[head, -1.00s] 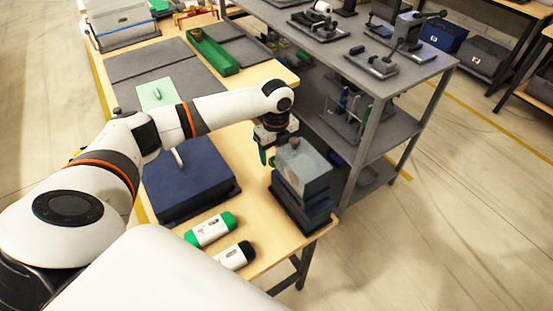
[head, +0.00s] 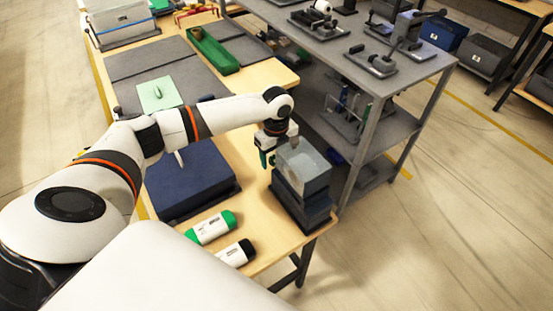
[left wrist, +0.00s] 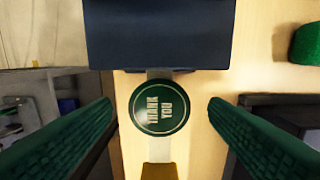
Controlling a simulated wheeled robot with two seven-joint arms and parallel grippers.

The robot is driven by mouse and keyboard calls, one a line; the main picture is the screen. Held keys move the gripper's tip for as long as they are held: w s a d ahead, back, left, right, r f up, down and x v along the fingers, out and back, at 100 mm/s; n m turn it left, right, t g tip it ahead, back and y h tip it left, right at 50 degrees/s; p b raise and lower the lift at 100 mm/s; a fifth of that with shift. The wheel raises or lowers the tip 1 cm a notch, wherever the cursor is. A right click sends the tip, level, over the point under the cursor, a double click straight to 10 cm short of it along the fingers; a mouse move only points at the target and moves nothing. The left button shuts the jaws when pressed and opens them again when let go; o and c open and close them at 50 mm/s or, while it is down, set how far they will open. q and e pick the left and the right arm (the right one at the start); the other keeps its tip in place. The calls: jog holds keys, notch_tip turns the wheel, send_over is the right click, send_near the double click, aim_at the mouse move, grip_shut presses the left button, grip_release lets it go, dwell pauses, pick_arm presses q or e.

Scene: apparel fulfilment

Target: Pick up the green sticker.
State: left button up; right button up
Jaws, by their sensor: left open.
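The green sticker (left wrist: 160,107) is a round, dark green disc with "THANK YOU" in pale letters. In the left wrist view it lies near the middle, over a grey strip on the wooden table. My left gripper (head: 272,157) is open, with its green-padded fingers on either side of the sticker and a gap at each side. I cannot tell how high the fingers are above it. In the head view the sticker cannot be made out; my left gripper is in that area. My right gripper is not in view.
A dark blue box (head: 190,183) stands left of the gripper. A stack of grey-blue bins (head: 303,168) is close on its right. Two white bottles, one green-capped (head: 211,227) and one black-capped (head: 236,253), lie at the front. A grey shelf (head: 385,95) stands behind.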

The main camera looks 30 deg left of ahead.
pick_arm(q)
jog(key=c, duration=0.8)
jog(key=d+r+p, duration=0.1)
jog(key=r, duration=0.4)
jog(key=d+r+p, duration=0.1)
jog(key=r+p, duration=0.1)
jog(key=r, duration=0.3)
jog(key=s+r+p, duration=0.1)
jog(key=r+p, duration=0.1)
jog(key=r, duration=0.3)
jog(key=shift+d+r, duration=0.25)
jog(key=shift+d, duration=0.15)
jog(key=shift+r+p, duration=0.1)
jog(key=shift+p, duration=0.3)
